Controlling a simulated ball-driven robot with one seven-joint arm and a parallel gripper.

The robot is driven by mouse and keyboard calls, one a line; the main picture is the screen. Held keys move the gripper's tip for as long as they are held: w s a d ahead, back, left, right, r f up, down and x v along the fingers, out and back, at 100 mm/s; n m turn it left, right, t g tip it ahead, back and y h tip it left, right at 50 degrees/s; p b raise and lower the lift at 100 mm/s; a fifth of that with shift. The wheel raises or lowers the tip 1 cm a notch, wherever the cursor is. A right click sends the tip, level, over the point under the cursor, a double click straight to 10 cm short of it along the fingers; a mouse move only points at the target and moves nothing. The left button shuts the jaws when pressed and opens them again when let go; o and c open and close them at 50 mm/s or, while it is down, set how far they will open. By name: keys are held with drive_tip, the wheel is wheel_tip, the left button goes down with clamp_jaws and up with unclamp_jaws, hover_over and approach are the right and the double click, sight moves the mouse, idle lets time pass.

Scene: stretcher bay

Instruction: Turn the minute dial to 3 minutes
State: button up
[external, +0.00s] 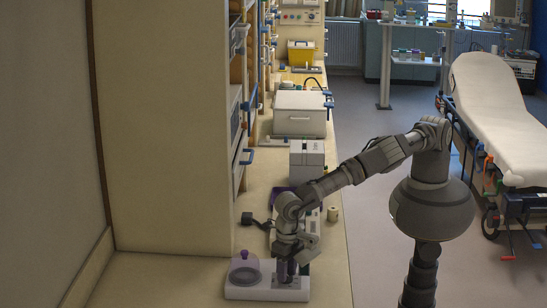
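A low white device (256,293) sits at the near end of the counter. On its left is a round grey plate under a clear dome (245,268) with a purple knob on top. My gripper (286,276) points down over the right part of the device, close to its top. The minute dial cannot be made out; the gripper and wrist cover that part of the device. The fingers are small and dark here, so I cannot tell whether they are open, shut or touching anything.
Behind my wrist on the counter (341,262) are a small dark item (248,219), a beige roll (333,214), a grey-white box (307,160) and a larger white lidded box (299,113). A beige wall panel (165,120) stands left. A stretcher (497,110) is at right.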

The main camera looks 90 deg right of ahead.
drive_tip(key=shift+r+n, duration=0.1)
drive_tip(key=shift+n, duration=0.3)
drive_tip(key=n+p, duration=0.1)
drive_tip(key=n, duration=0.1)
drive_tip(key=shift+n+p, duration=0.3)
drive_tip(key=shift+p, duration=0.05)
drive_tip(key=n, duration=0.5)
drive_tip(key=shift+n+p, duration=0.3)
drive_tip(key=shift+p, duration=0.05)
drive_tip(key=n, duration=0.4)
drive_tip(key=shift+w+g, duration=0.1)
drive_tip(key=shift+g, duration=0.2)
drive_tip(key=n, duration=0.4)
drive_tip(key=shift+n, duration=0.3)
drive_tip(key=o, duration=1)
drive_tip(key=shift+o, duration=0.2)
